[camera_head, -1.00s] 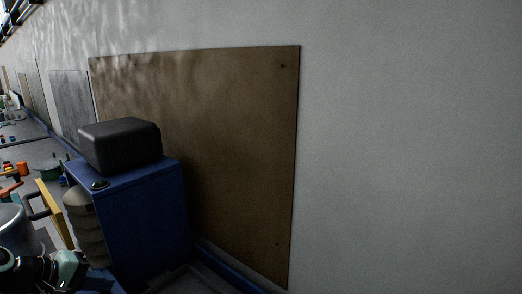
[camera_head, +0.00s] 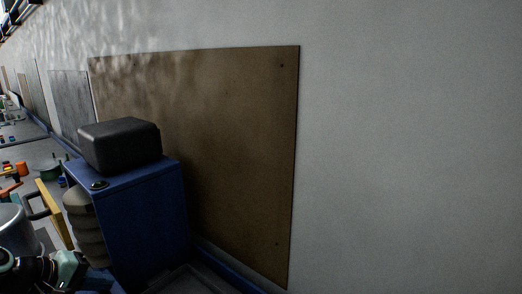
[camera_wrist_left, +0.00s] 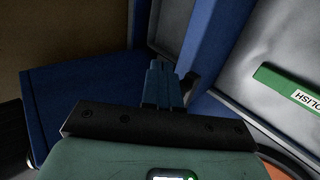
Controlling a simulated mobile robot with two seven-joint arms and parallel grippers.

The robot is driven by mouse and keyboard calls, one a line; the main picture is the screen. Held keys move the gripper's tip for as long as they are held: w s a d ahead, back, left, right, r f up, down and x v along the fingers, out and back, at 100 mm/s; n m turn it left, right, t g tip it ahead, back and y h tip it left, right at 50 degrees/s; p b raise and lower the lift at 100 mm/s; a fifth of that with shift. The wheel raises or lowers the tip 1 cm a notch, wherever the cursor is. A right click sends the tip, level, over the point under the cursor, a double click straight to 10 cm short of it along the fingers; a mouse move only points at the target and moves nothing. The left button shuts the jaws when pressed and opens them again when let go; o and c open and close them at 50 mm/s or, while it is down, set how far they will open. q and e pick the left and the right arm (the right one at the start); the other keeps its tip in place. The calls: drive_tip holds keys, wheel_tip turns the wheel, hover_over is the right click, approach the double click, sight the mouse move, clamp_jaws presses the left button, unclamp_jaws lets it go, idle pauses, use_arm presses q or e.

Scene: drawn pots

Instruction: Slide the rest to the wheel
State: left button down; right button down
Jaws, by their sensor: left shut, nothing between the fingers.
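My left gripper (camera_head: 72,270) is low at the left edge of the head view, in front of a blue cabinet (camera_head: 145,225); its fingertips are hard to make out there. In the left wrist view the left gripper (camera_wrist_left: 160,72) is shut and empty, with its dark teal fingers together. The fingers point toward blue panels (camera_wrist_left: 205,40); contact cannot be told. I cannot pick out the rest or the wheel with certainty in either view. My right gripper is not in view.
A black box (camera_head: 120,144) sits on the cabinet, and a ribbed grey object (camera_head: 83,222) is at its left side. A yellow bar (camera_head: 55,215) and a grey pot (camera_head: 12,222) are at left. A brown board (camera_head: 230,140) hangs on the wall. A green "POLISH" label (camera_wrist_left: 285,85) shows in the wrist view.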

sight(104, 291)
use_arm(q)
drive_tip(key=shift+f, duration=0.2)
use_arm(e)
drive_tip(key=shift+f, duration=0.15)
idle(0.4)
